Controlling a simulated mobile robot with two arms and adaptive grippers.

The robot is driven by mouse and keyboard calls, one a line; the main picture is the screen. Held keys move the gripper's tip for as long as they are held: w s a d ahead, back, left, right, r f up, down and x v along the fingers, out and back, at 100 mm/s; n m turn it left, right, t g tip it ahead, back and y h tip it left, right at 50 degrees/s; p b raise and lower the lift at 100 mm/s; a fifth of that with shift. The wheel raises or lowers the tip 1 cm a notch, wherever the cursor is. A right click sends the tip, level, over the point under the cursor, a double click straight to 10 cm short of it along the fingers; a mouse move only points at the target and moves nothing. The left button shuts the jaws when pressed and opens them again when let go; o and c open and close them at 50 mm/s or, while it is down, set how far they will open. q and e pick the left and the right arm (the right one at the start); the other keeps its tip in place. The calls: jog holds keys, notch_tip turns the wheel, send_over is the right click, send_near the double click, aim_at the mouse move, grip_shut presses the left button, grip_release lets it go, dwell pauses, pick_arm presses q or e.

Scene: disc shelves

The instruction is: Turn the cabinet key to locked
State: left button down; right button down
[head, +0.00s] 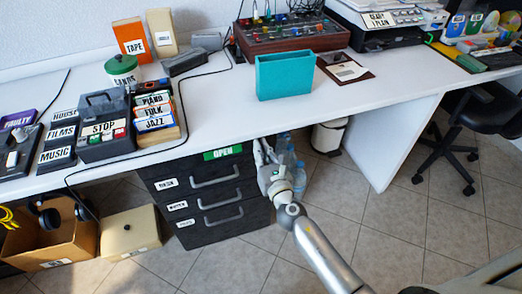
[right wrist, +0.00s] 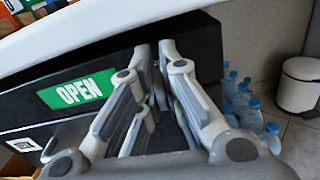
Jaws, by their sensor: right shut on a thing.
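The black drawer cabinet (head: 243,186) stands under the white desk. A green OPEN sign (head: 223,152) is at its top; the sign also shows large in the right wrist view (right wrist: 79,91). My right gripper (head: 262,148) is at the cabinet's upper right front, to the right of the sign. In the right wrist view its fingers (right wrist: 153,60) are close together against the black front and shut on the key. The key itself is hidden by the fingers, so its angle cannot be seen. My left gripper is in neither view.
The white desk edge (head: 330,100) runs just above my right gripper. Blue-capped bottles (right wrist: 245,108) stand on the floor right of the cabinet, with a white bin (head: 327,136) beyond. A cardboard box (head: 52,240) and beige box (head: 128,232) sit left of the cabinet.

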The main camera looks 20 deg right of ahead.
jog(key=shift+m, duration=0.7)
pick_arm(q)
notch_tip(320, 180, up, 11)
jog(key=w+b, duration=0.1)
jog(key=b, duration=0.1)
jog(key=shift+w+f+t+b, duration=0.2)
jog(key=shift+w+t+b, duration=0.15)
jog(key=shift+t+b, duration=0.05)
pick_arm(e)
jog(key=m, duration=1)
jog(key=d+f+m, duration=0.1)
jog(key=m, duration=0.4)
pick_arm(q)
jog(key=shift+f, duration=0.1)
pick_arm(e)
jog(key=shift+m, duration=0.4)
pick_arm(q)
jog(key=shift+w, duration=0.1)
pick_arm(e)
jog(key=c, duration=1.6)
grip_release()
